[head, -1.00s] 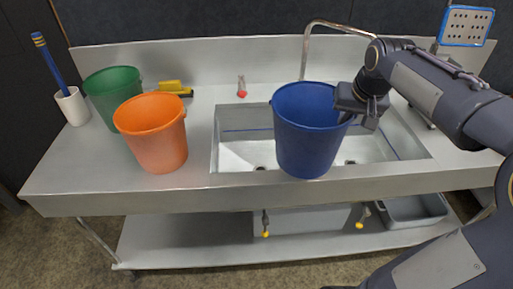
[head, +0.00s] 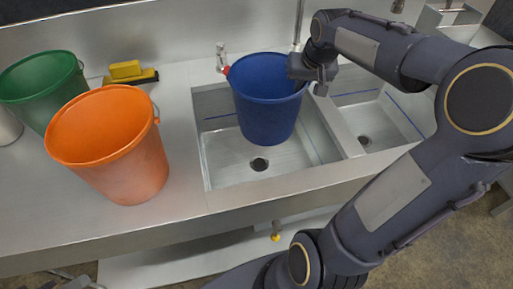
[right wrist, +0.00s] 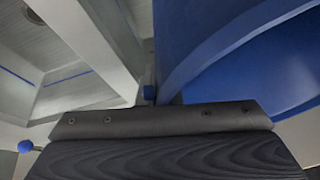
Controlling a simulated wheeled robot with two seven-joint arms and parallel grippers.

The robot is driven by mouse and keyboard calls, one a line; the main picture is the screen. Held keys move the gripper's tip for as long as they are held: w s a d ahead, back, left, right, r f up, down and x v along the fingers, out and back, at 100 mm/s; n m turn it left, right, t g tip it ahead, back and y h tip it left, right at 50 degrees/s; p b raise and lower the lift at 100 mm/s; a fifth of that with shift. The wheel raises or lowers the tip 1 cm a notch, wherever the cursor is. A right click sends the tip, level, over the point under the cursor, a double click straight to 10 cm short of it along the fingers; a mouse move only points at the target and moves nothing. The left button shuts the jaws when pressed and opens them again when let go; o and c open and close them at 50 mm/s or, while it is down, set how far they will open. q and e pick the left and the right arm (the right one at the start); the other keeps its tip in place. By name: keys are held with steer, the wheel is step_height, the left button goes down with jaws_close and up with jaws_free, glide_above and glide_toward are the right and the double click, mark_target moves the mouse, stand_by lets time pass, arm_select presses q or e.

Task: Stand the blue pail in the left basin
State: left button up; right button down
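The blue pail (head: 265,105) is upright over the left basin (head: 220,165), towards its back right part. Its lower end is within the basin's outline, above and behind the drain; I cannot tell whether it touches the floor. My right gripper (head: 303,72) is shut on the right side of the pail's rim. In the right wrist view the pail's blue wall and rim (right wrist: 215,45) fill the upper right, close against the gripper (right wrist: 155,105). My left gripper is not in view.
An orange bucket (head: 125,165) and a green bucket (head: 40,90) stand on the counter left of the basin. A yellow brush (head: 128,72) lies behind them. A tap with a red part (head: 222,58) is behind the pail. The right basin (head: 375,120) is empty.

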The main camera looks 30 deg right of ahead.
steer(key=s+a+f+b+x, duration=0.1)
steer(key=s+x, duration=0.1)
steer(key=x, duration=1.4)
steer(key=shift+d, duration=0.25)
steer(key=shift+r, duration=0.1)
steer(key=c, duration=2)
jaws_free()
steer(key=shift+b, duration=0.35)
steer(key=shift+c, duration=0.2)
steer(key=o, duration=0.4)
steer(key=p+v, duration=0.1)
steer(key=v, duration=1.1)
